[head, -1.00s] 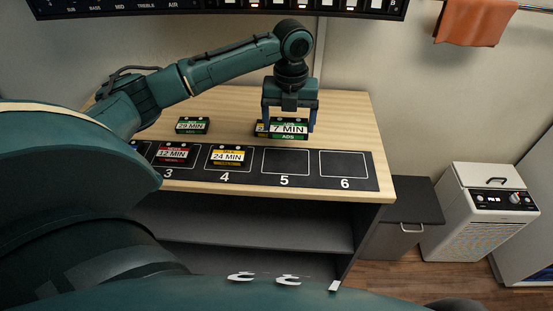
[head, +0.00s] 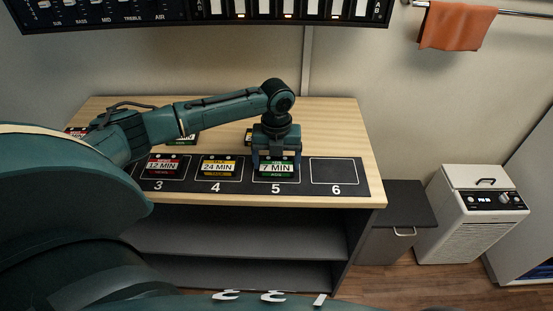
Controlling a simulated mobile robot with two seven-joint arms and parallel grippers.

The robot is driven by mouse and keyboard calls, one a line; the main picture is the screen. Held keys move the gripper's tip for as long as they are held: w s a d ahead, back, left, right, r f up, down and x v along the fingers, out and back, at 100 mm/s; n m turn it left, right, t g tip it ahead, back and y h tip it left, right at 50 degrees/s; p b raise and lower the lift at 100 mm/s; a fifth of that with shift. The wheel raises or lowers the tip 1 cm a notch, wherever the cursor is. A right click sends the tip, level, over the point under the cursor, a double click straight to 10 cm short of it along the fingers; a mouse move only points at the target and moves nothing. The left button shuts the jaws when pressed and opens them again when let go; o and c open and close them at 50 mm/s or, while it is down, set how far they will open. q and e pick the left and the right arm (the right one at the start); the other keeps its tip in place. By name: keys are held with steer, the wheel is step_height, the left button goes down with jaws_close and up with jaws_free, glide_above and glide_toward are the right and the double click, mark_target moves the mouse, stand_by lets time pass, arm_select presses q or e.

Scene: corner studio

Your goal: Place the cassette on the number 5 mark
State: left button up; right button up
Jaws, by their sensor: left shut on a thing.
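My left gripper (head: 276,158) points down over the number 5 mark (head: 276,188) on the black strip. It is shut on a green cassette (head: 276,169) with a white label reading 7 MIN. The cassette lies within the outline of the 5 square as seen from above. I cannot tell whether it touches the strip or is just above it. My right gripper is not in view.
A red cassette (head: 163,165) lies on mark 3 and a yellow one (head: 218,167) on mark 4. Mark 6 (head: 334,172) is empty. Another green cassette (head: 183,140) sits behind the strip, partly hidden by my arm. A dark cassette (head: 248,137) shows behind my gripper.

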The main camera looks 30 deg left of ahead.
mark_target(277, 164)
arm_select(q)
steer(key=shift+f, duration=0.1)
steer(key=o, duration=0.9)
step_height(277, 164, up, 12)
steer(key=shift+r, duration=0.2)
steer(key=shift+f, duration=0.1)
